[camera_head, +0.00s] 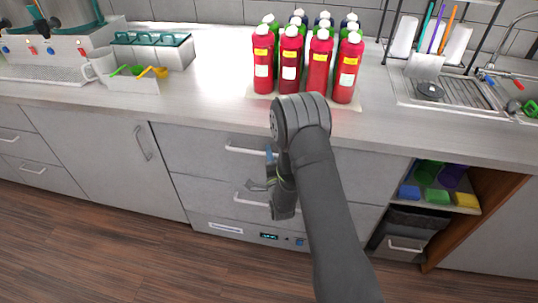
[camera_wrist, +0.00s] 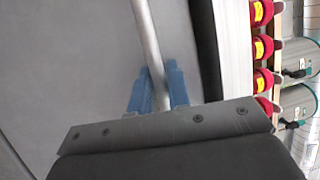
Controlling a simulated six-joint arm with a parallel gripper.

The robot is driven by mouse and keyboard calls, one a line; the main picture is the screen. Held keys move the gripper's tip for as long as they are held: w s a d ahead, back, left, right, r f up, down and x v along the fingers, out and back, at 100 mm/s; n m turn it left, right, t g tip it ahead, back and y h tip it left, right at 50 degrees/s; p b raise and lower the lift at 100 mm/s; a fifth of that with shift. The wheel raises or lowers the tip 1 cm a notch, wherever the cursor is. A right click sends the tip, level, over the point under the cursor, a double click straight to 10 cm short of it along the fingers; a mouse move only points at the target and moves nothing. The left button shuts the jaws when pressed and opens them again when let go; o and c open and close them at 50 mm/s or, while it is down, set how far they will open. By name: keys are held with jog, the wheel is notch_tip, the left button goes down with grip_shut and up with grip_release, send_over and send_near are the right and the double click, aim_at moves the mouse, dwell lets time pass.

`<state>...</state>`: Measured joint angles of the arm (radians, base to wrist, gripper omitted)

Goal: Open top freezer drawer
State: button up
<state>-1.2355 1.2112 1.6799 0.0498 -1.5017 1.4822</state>
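The freezer's top drawer (camera_head: 200,150) is under the counter and looks closed, flush with the fronts around it. Its bar handle (camera_head: 240,150) runs across the front; it also shows in the wrist view as a pale bar (camera_wrist: 146,25). My gripper (camera_head: 271,154) is at the right part of this handle. In the wrist view its blue fingertips (camera_wrist: 159,86) lie close on both sides of the bar and look shut on it. My arm hides the drawer's right part. The lower drawer's handle (camera_head: 258,199) is below, partly behind my gripper.
Several red bottles (camera_head: 291,55) stand on the counter (camera_head: 210,100) above the drawer. A control panel with a display (camera_head: 268,237) is below the drawers. An open shelf (camera_head: 465,208) with sponges is at right. The floor (camera_head: 120,240) in front is clear.

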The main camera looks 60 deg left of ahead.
grip_shut()
jog(key=s+d, duration=1.9)
jog(key=shift+s+d, duration=0.25)
jog(key=shift+s, duration=0.1)
